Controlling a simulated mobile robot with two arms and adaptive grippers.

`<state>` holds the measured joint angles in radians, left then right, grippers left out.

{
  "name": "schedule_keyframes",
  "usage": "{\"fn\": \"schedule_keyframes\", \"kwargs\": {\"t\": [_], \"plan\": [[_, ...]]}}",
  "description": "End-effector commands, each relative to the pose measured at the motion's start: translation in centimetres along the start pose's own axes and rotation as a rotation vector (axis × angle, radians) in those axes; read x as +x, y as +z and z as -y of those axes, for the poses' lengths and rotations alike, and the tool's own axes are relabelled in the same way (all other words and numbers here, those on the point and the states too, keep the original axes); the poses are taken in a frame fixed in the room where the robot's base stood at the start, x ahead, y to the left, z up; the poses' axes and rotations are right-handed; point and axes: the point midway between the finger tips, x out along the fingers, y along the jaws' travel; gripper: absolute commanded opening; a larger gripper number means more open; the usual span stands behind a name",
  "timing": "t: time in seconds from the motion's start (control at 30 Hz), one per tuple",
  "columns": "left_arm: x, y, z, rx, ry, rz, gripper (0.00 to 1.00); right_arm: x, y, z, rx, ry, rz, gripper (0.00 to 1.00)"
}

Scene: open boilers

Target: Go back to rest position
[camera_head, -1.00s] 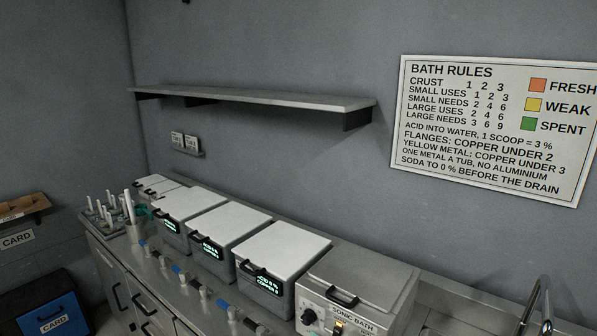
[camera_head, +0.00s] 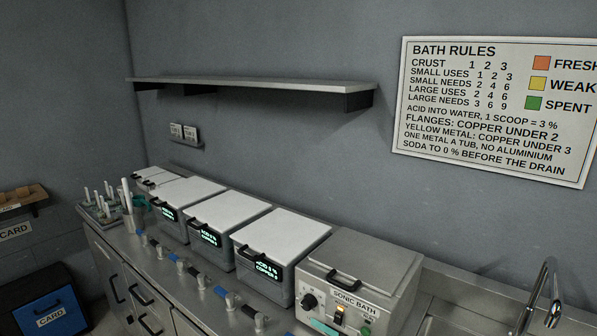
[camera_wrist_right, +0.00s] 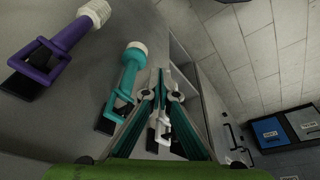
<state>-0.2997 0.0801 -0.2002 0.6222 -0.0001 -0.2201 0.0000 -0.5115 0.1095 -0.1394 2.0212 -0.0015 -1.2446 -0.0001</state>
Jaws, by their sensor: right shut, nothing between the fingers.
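My right gripper (camera_wrist_right: 160,85) shows in the right wrist view, its two fingers together and nothing visible between them. A teal-handled item with a pale round end (camera_wrist_right: 128,72) lies just left of the fingers in that picture. A purple-handled item (camera_wrist_right: 62,42) is farther left, and a white one (camera_wrist_right: 162,130) shows partly behind the fingers. I cannot tell whether the fingers touch any of them. Neither gripper shows in the head view, and my left gripper is in no view.
Several lidded tubs, including one (camera_head: 282,237), stand along the counter (camera_head: 290,318) beside the sonic bath (camera_head: 360,273). A rack of sticks (camera_head: 104,208) is at the far left. A wall shelf (camera_head: 250,86) hangs above. The blue card bin (camera_head: 50,310) is on the floor.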

Motion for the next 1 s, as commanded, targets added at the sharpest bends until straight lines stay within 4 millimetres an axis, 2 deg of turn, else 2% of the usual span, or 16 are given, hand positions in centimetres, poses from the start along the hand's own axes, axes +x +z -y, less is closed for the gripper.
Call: {"fn": "schedule_keyframes", "kwargs": {"t": [0.03, 0.2, 0.3, 0.37, 0.4, 0.5, 0.6, 0.73, 0.83, 1.0], "plan": [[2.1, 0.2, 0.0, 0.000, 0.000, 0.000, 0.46, 4.5, 1.6, 0.2, -0.002, -0.002, 0.017, 0.00], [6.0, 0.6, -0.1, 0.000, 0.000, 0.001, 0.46, 16.0, 6.9, 0.7, -0.009, -0.008, 0.055, 0.00], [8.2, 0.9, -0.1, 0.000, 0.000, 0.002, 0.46, 22.1, 10.8, 1.0, -0.013, -0.010, 0.076, 0.00], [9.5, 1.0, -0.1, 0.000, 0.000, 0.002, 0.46, 25.4, 13.3, 1.1, -0.016, -0.012, 0.089, 0.00], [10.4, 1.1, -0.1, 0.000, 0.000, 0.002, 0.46, 27.5, 15.1, 1.2, -0.018, -0.013, 0.097, 0.00], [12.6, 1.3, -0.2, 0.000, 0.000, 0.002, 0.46, 32.1, 19.8, 1.4, -0.024, -0.015, 0.119, 0.00], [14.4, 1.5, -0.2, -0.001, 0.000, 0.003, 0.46, 35.5, 24.2, 1.5, -0.028, -0.017, 0.137, 0.00], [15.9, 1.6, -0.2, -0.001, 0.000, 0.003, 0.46, 38.1, 28.6, 1.6, -0.033, -0.018, 0.154, 0.00], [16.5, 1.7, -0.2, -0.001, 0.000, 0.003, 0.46, 38.9, 30.5, 1.6, -0.036, -0.018, 0.160, 0.00], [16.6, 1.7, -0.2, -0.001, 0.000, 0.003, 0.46, 39.0, 31.5, 1.5, -0.037, -0.019, 0.162, 0.00]]}}
